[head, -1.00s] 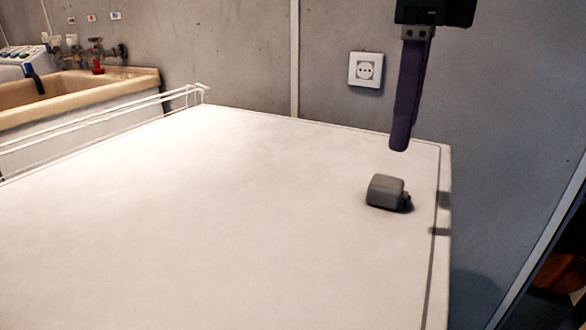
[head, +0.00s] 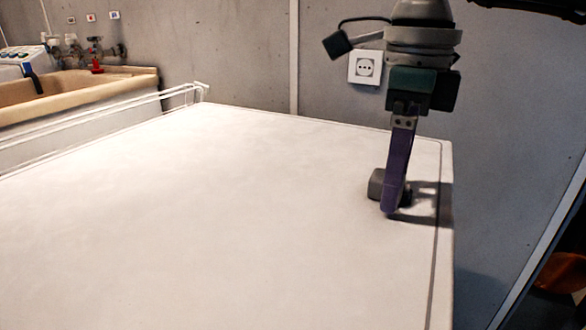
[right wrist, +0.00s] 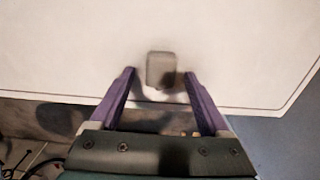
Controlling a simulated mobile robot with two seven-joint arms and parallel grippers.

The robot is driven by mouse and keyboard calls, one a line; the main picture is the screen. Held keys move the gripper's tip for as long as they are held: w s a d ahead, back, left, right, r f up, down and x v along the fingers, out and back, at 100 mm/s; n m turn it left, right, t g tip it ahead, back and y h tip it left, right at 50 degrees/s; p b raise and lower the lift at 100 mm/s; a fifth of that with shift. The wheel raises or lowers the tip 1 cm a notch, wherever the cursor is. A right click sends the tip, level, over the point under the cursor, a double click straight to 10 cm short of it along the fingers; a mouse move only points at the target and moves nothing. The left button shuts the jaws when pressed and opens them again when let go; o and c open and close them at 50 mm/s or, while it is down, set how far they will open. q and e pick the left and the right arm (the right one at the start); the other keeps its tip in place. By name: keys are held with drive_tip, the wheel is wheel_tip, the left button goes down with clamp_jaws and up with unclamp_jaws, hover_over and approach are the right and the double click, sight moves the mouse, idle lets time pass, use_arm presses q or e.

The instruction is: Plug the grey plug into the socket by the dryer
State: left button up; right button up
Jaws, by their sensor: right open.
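The grey plug (head: 375,184) lies on the white top (head: 220,210) near its right edge, partly hidden behind my right gripper in the head view. My right gripper (head: 391,208) points down at it, with its purple fingers low over the top. In the right wrist view the fingers of my right gripper (right wrist: 158,82) are apart, and the plug (right wrist: 160,68) lies between and slightly beyond their tips. The gripper is open and empty. The white socket (head: 365,68) is on the grey wall behind the top, just left of my right wrist. My left gripper does not show.
A white wire rack (head: 150,102) runs along the far left edge of the top. Beyond it are a beige sink (head: 80,92) and taps (head: 95,50). The left and middle of the top are clear. A gap with an orange object (head: 560,272) lies at the lower right.

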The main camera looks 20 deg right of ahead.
drive_tip(key=shift+f, duration=0.15)
drive_tip(key=shift+c, duration=0.3)
clamp_jaws()
idle(0.4)
